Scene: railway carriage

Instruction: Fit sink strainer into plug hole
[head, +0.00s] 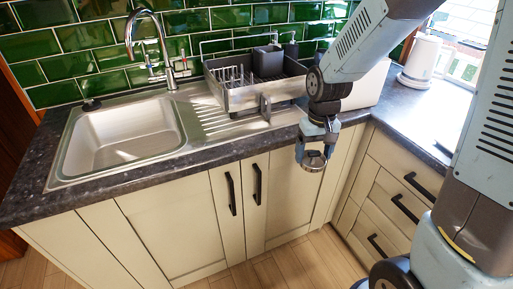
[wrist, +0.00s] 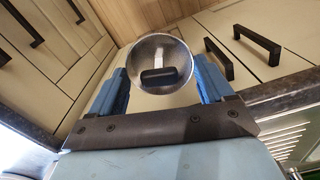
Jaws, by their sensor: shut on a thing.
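My gripper (head: 314,153) is shut on the sink strainer (head: 313,160), a round metal cup. It hangs in the air in front of the cupboard doors, just beyond the worktop's front edge and a little below it. In the wrist view the strainer (wrist: 160,50) sits between the two blue fingers, its round rim towards the camera and a dark bar inside it. The steel sink (head: 125,135) is at the left of the head view, well to the left of my gripper. I cannot make out the plug hole in the basin.
A dish rack (head: 255,85) with a grey cup (head: 268,61) stands on the drainer. A curved tap (head: 150,45) rises behind the sink. A white kettle (head: 421,60) stands at the back right. Black door handles (head: 257,184) project from the cupboards below the worktop.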

